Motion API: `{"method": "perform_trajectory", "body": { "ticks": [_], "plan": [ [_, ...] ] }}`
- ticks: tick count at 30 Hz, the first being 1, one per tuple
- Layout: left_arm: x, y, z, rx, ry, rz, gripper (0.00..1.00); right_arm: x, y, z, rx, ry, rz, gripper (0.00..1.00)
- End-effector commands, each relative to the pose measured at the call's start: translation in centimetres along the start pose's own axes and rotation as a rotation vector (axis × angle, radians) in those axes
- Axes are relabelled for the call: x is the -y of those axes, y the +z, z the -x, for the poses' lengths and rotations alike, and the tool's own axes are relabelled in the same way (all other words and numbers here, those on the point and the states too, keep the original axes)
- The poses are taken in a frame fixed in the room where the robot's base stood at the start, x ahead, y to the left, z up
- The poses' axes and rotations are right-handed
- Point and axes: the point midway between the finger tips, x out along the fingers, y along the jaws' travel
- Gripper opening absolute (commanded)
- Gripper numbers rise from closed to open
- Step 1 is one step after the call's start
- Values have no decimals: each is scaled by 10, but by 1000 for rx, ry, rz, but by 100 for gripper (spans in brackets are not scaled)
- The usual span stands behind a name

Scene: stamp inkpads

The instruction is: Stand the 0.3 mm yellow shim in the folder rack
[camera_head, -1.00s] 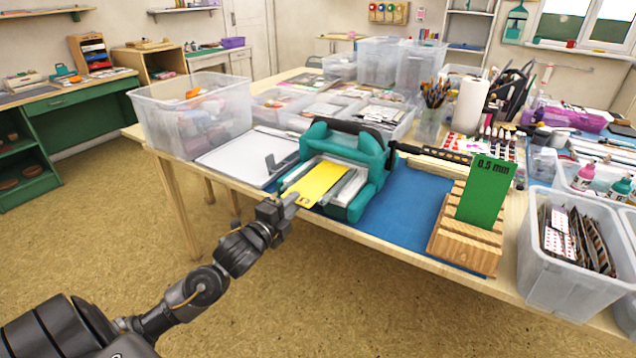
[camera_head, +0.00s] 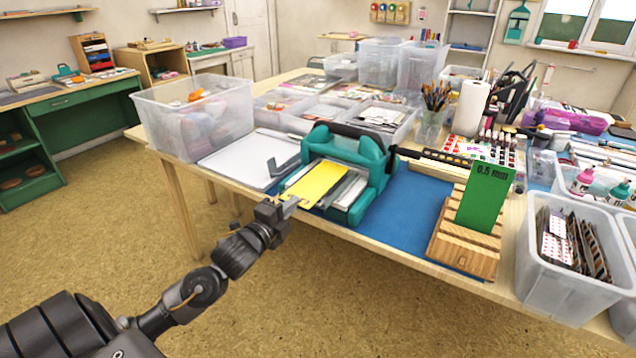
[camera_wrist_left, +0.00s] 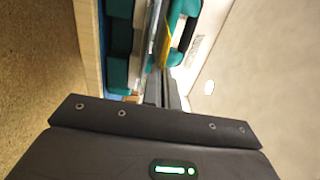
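The yellow shim (camera_head: 318,184) lies tilted in the teal press-like holder (camera_head: 363,160), its near end sticking out toward the table's front edge. My left gripper (camera_head: 290,203) is at that near end, its fingers close together on the shim's edge. The left wrist view shows the fingers (camera_wrist_left: 164,88) nearly together, with a thin yellow strip of the shim (camera_wrist_left: 167,50) running out from their tips. The wooden folder rack (camera_head: 465,248) stands at the right on the blue mat, with slots across it. A green shim marked 0.5 mm (camera_head: 484,197) stands upright in it.
The blue mat (camera_head: 405,212) is bare between the holder and the rack. A clear bin of cards (camera_head: 548,288) stands just right of the rack. A white board (camera_head: 240,160) and a clear bin (camera_head: 215,130) are to the left. A dark bar (camera_head: 435,156) extends behind the mat.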

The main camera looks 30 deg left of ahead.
Motion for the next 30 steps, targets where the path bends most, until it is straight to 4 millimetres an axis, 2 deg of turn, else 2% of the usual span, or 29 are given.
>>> {"method": "perform_trajectory", "body": {
  "ticks": [1,12,24,30],
  "plan": [
    [6,0,2,0,0,0,0,0,-1,6,0,0,0,36],
    [7,0,4,1,-1,0,0,0,-1,7,1,0,0,36],
    [43,0,25,1,0,2,0,-1,-10,44,1,0,0,36],
    [51,0,32,2,-1,1,0,-1,-11,51,1,0,0,36]
  ]
}}
